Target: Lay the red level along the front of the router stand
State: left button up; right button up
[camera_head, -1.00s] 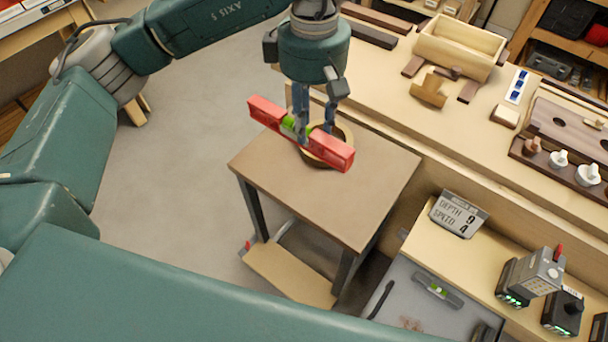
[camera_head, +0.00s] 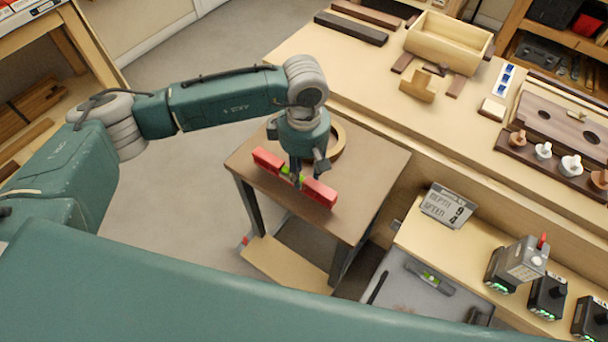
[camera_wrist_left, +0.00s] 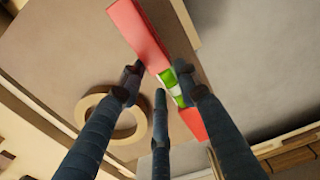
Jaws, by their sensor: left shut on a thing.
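The red level (camera_head: 321,193) has a green vial section in its middle. My left gripper (camera_head: 297,178) is shut on that middle part. In the head view the level lies over the brown top of the router stand (camera_head: 350,215), roughly parallel to its near-left edge. I cannot tell whether it touches the top. In the left wrist view the level (camera_wrist_left: 138,30) runs diagonally between the fingers (camera_wrist_left: 165,92), close to the stand's edge. The fingers hide part of it. My right gripper is not in view.
A wooden ring (camera_head: 338,139) lies on the stand behind the level. The bench (camera_head: 455,122) with an open wooden box (camera_head: 446,48) stands behind. The stand's near part is clear.

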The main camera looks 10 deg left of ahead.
aim_at(304, 175)
pick_arm(q)
notch_tip(304, 175, down, 3)
jog(key=shift+r, duration=0.2)
jog(key=shift+f, duration=0.25)
jog(key=o, duration=1.2)
jog(key=shift+r, duration=0.1)
jog(key=shift+o, duration=0.2)
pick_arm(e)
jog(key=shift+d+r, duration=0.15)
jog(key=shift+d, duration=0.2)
pick_arm(q)
jog(key=shift+r, duration=0.1)
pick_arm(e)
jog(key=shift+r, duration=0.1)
pick_arm(q)
notch_tip(304, 175, up, 11)
jog(key=b, duration=0.2)
jog(key=shift+b, duration=0.3)
jog(key=shift+r, duration=0.5)
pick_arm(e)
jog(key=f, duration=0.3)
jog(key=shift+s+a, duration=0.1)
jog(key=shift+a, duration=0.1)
